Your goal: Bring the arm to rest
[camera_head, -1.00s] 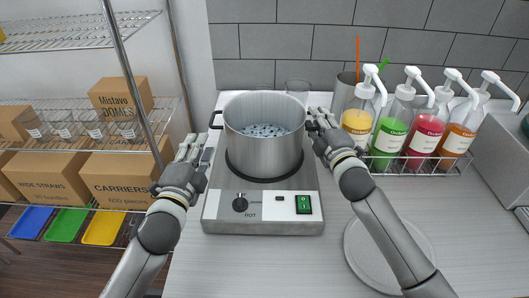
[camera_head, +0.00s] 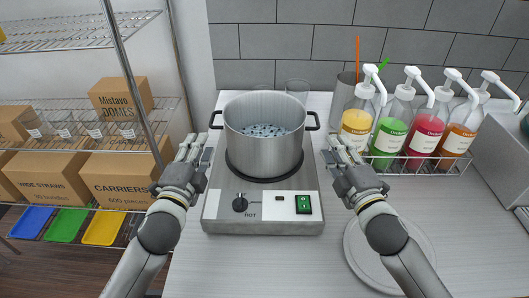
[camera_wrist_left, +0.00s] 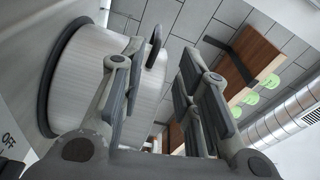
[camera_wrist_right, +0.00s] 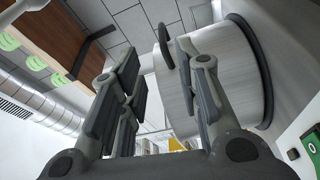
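My left gripper (camera_head: 192,152) is left of the steel pot, its fingers apart with nothing between them. In the left wrist view its fingers (camera_wrist_left: 155,85) are open, with the pot (camera_wrist_left: 85,70) beside them. My right gripper (camera_head: 340,153) is right of the pot, clear of its right handle. In the right wrist view its fingers (camera_wrist_right: 160,85) are open and empty, with the pot (camera_wrist_right: 205,75) behind them. The pot (camera_head: 264,140) stands upright on the hot plate (camera_head: 264,210) and holds dark pearl-like contents.
Syrup pump bottles (camera_head: 390,135) stand in a wire rack at the right. A round pale disc (camera_head: 375,255) lies under my right arm. A shelf with boxes (camera_head: 115,178) is at the left. The counter in front of the hot plate (camera_head: 260,270) is clear.

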